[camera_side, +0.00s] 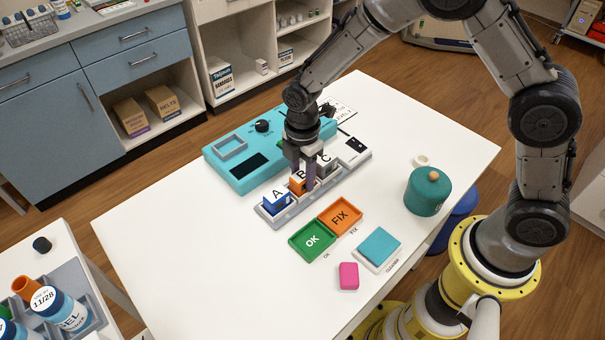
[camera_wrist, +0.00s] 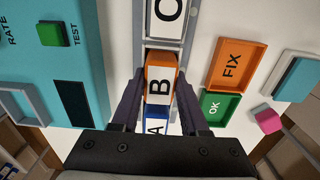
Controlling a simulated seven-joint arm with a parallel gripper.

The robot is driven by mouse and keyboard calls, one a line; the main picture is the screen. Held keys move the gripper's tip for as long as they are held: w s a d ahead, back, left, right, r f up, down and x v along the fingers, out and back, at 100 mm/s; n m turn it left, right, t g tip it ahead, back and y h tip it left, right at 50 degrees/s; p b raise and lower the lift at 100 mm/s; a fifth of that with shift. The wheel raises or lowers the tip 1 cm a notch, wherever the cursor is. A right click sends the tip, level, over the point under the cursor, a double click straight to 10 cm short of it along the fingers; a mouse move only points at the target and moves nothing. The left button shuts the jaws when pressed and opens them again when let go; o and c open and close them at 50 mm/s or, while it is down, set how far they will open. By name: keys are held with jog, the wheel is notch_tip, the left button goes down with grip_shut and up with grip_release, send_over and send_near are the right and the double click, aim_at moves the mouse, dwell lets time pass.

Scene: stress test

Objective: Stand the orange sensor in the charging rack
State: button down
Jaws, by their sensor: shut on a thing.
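The orange sensor (camera_side: 297,188), with a B on its top, is at the middle slot of the grey charging rack (camera_side: 318,197). My gripper (camera_side: 302,176) points down, with its two dark fingers on either side of the sensor, shut on it. In the wrist view the orange sensor (camera_wrist: 160,72) shows between the fingers, in line with the row. A blue sensor (camera_side: 277,203) marked A stands in the slot on one side. A grey-white sensor (camera_side: 326,164) marked C is on the other side. The fingers hide part of the orange sensor, so I cannot tell whether it is fully seated.
A teal tester (camera_side: 218,165) lies behind the rack. In front are a green OK tray (camera_side: 312,241) and an orange FIX tray (camera_side: 341,216). A teal cleaning pad (camera_side: 378,246), pink block (camera_side: 348,276) and teal pot (camera_side: 428,192) stand to the right. The table's left front is clear.

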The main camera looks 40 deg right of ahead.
aim_at(302, 175)
jog(key=shift+f, duration=0.15)
jog(key=shift+c, duration=2.1)
grip_release()
jog(key=s+d+r+m+t, duration=0.1)
jog(key=s+d+r+m, duration=0.15)
jog(key=r, duration=0.75)
jog(key=s+d+r+m+t, duration=0.1)
jog(key=s+d+r+m, duration=0.15)
jog(key=r, duration=0.65)
jog(key=s+d+r+m+t, duration=0.1)
jog(key=s+d+r+m, duration=0.1)
jog(key=s+m, duration=0.4)
jog(key=s+d+r+m+t, duration=0.2)
jog(key=s+d+m, duration=0.3)
jog(key=s, duration=0.7)
jog(key=shift+s+d+m+t, duration=0.25)
jog(key=shift+s+m+t, duration=0.05)
jog(key=shift+m, duration=0.7)
